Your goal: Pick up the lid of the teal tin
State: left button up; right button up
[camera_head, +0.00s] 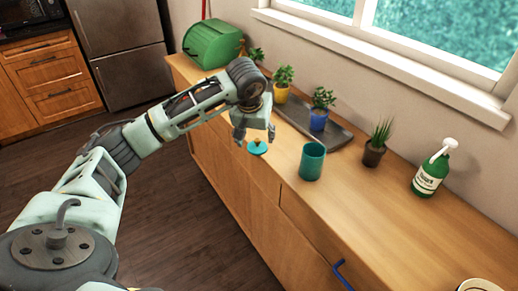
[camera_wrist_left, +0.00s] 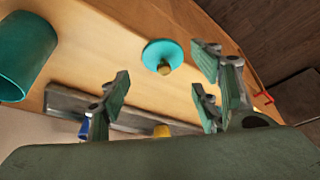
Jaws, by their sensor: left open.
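The teal lid (camera_head: 257,149), a round disc with a small yellowish knob, lies on the wooden counter near its front edge. In the left wrist view the lid (camera_wrist_left: 158,52) shows beyond the fingers, apart from them. The teal tin (camera_head: 312,162) stands upright and open-topped to the right of the lid; it also shows at the left of the left wrist view (camera_wrist_left: 22,58). My left gripper (camera_head: 255,135) points down just above the lid, open and empty, its fingers spread apart. My right gripper is in neither view.
A dark tray (camera_head: 330,137) behind the lid carries a blue potted plant (camera_head: 319,120); a yellow pot (camera_head: 281,93) is nearby. A dark pot (camera_head: 374,153) and a green spray bottle (camera_head: 429,173) stand to the right. A green bread box (camera_head: 212,45) is at the far end.

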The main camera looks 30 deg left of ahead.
aim_at(260, 148)
pick_arm(q)
jog(key=x, duration=0.1)
jog(key=p+x, duration=0.1)
jog(key=x, duration=0.2)
jog(key=shift+d+f, duration=0.3)
jog(key=shift+f, duration=0.1)
jog(key=shift+w+a+f, duration=0.1)
jog(key=shift+w+f, duration=0.2)
jog(key=shift+f, duration=0.25)
jog(key=c, duration=1)
